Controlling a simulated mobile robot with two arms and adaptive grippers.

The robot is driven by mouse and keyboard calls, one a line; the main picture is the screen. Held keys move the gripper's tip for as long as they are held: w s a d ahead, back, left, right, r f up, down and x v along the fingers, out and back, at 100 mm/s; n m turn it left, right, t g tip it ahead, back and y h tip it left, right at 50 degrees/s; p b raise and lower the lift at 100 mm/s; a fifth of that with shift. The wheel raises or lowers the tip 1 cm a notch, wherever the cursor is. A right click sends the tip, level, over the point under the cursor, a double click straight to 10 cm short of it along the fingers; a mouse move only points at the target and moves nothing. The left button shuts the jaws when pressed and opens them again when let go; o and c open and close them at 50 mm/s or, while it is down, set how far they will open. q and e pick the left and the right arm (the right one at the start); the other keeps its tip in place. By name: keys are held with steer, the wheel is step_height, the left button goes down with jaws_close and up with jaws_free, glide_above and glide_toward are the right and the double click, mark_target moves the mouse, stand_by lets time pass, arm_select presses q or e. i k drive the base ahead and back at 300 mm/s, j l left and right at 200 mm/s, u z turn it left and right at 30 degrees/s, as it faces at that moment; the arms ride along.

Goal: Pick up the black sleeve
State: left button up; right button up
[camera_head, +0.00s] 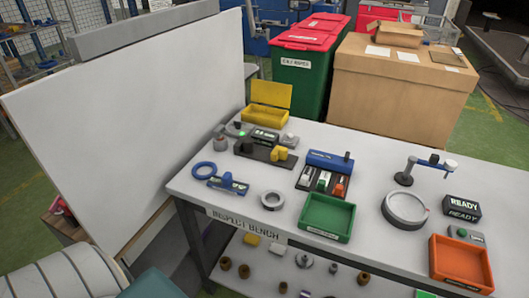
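I cannot make out a black sleeve for certain in the head view. Ring-shaped or cylindrical parts on the inspect bench (185,185) are a blue ring (194,174), a grey ring (263,200) and a small grey cylinder (219,144). Several small brown bushings and grey parts lie on the lower shelf (255,272); some of it is hidden under the bench top. Neither of my grippers is in view.
On the bench stand a yellow bin (264,117), a black fixture (245,150), a blue rack (330,160), a green tray (325,233), a round grey plate (403,207), a black READY display (462,207) and an orange tray (460,278). A white panel (130,120) rises at left.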

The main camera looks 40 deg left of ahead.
mark_target(248, 144)
steer(key=u, duration=1.3)
